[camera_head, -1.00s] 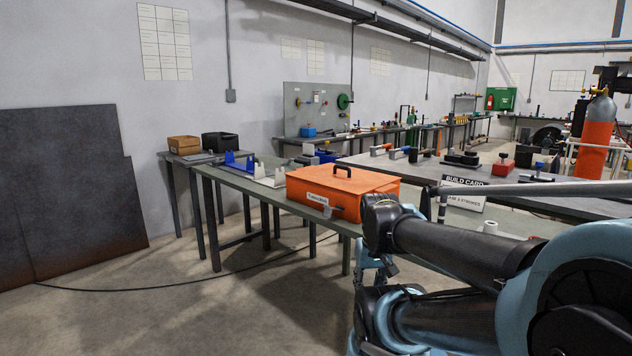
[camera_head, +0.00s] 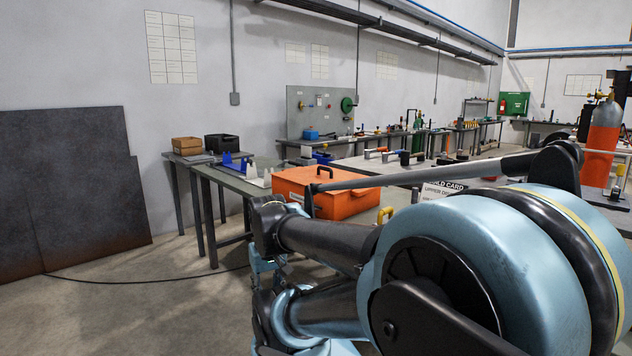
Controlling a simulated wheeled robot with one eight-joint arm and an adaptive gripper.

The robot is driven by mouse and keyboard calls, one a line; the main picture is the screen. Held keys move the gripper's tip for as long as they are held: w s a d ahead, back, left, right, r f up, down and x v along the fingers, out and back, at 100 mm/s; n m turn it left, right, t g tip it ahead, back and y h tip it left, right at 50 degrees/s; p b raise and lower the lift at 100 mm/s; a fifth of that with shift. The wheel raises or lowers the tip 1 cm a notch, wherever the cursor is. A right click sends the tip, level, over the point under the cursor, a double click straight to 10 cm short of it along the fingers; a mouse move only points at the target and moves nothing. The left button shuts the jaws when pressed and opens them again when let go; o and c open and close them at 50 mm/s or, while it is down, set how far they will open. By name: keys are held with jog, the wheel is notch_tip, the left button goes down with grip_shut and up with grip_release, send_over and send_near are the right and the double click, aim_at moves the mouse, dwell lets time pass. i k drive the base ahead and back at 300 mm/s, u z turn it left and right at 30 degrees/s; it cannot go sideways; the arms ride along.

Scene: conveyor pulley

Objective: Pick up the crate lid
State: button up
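The orange crate lid (camera_head: 300,178) lies flat and closed on top of the orange crate (camera_head: 350,205). A black arched handle (camera_head: 325,170) stands up from the lid. The crate sits on a grey-green table left of the picture's middle. My arm crosses in front of the crate and hides its lower front and part of its right side. A grey rod of my arm passes over the lid's right part in the picture. I cannot make out my gripper's fingers, and nothing is seen holding the lid.
Blue and white brackets (camera_head: 236,163) lie on the table (camera_head: 230,181) left of the crate. A brown box (camera_head: 186,146) and a black bin (camera_head: 221,144) stand on a small table behind. Dark panels (camera_head: 70,190) lean on the wall at left. A cable (camera_head: 150,280) crosses the open floor.

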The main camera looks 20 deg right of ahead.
aim_at(318, 172)
jog(key=k, duration=1.2)
jog(key=z, duration=0.6)
jog(key=i, duration=1)
jog(key=u, duration=0.05)
